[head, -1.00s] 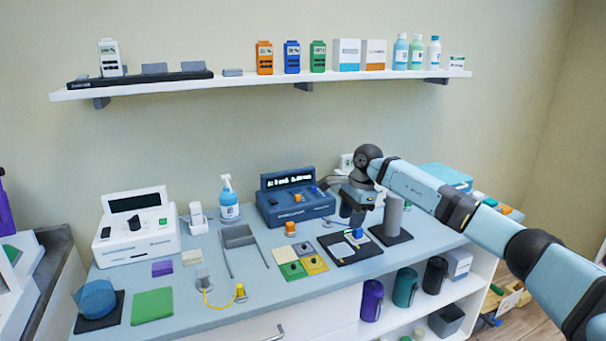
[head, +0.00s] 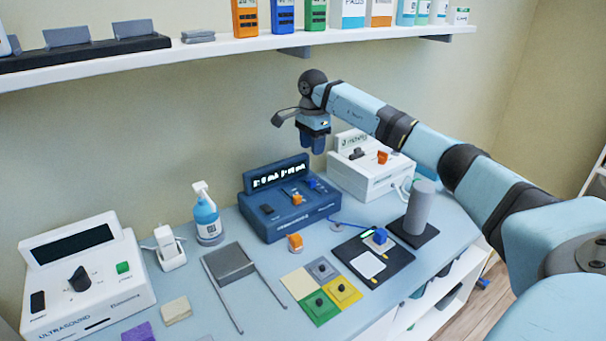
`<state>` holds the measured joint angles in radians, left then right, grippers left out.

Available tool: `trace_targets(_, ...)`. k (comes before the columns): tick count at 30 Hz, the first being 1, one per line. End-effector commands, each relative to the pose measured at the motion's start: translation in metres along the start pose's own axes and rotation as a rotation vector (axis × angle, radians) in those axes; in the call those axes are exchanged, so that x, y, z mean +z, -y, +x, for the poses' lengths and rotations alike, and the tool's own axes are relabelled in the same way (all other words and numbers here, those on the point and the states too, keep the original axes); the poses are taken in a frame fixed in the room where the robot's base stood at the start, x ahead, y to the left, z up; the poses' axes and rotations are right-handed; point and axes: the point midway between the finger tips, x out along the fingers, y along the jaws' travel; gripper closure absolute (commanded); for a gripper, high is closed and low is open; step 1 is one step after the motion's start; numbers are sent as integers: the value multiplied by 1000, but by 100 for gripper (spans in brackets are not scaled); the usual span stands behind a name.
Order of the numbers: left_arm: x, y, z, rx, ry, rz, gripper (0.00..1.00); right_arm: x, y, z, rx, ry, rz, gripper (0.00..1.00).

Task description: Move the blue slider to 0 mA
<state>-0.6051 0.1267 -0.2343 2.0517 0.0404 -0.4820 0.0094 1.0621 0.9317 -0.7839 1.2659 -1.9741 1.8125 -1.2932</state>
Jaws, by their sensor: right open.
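The dark blue device (head: 291,222) stands on the bench with a lit display (head: 281,175) on its raised back; the letters are too small to read. A blue slider knob (head: 315,184) shows at the right of its sloped top. An orange knob (head: 297,199) sits lower and left of it. The scale marks are too small to read, so the slider's value cannot be told. My right gripper (head: 313,147) is open and empty, fingers pointing down, above the device's right end and apart from the knob. My left gripper is not in view.
A white device (head: 368,178) with an orange knob stands right of the blue one. A grey cylinder (head: 419,208) stands in front. A spray bottle (head: 207,216) and a white ultrasound unit (head: 85,280) are to the left. The shelf (head: 225,50) overhangs behind.

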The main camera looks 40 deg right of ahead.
Motion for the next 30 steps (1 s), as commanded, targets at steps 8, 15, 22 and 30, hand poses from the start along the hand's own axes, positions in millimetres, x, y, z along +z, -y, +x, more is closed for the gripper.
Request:
trace_targets(8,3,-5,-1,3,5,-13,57,1,-1,50,4,1,0,57)
trace_targets(15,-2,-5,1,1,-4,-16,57,1,0,94,2,2,0,57)
trace_targets(22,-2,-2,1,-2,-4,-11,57,1,0,113,1,1,0,57)
trace_targets(30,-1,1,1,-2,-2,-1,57,1,0,116,0,1,0,57)
